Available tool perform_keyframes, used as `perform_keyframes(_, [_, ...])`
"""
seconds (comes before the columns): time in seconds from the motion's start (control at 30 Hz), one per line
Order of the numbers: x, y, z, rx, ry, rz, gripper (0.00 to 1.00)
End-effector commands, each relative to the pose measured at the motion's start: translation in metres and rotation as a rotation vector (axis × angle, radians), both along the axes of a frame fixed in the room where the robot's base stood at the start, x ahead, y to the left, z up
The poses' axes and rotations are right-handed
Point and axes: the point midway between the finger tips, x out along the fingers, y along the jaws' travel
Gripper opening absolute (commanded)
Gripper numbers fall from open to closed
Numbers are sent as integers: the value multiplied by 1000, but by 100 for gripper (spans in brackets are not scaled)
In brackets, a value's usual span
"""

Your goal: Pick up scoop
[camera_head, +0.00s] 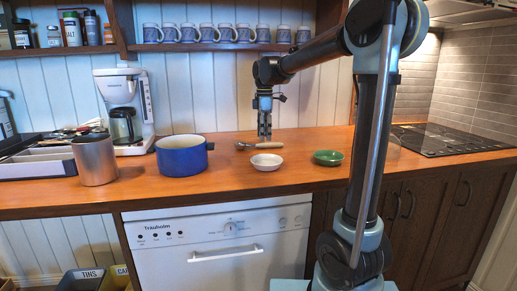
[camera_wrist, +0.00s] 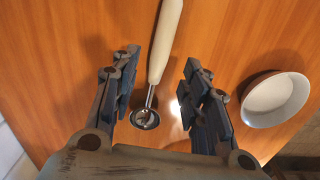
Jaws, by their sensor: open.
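The scoop (camera_head: 266,145) lies on the wooden counter, behind the white bowl. In the wrist view it has a pale cream handle (camera_wrist: 165,40) and a small round metal head (camera_wrist: 145,118). My gripper (camera_head: 264,138) points down at the scoop in the head view. In the wrist view my gripper (camera_wrist: 157,85) is open, with one finger on each side of the scoop's neck and a gap to both. The fingers do not touch the scoop. In the head view the fingers cover part of the scoop.
A white bowl (camera_head: 266,162) stands just in front of the scoop; it also shows in the wrist view (camera_wrist: 275,98). A green bowl (camera_head: 328,157) is to the right, a blue pot (camera_head: 182,156) to the left. A metal canister (camera_head: 94,160) and utensil tray (camera_head: 38,164) stand farther left.

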Motion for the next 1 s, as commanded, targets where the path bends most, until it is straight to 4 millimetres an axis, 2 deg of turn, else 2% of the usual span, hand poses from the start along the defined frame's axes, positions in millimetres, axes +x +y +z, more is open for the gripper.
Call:
perform_keyframes(0.1, [3, -2, -17, 0, 0, -1, 42])
perform_keyframes(0.3, [3, -2, -37, 0, 0, 0, 42])
perform_keyframes(0.6, [3, -2, -40, 0, 0, 0, 42])
perform_keyframes(0.8, [3, -2, -40, 0, 0, 1, 0])
perform_keyframes(1.0, [3, -1, -40, 0, 0, 2, 0])
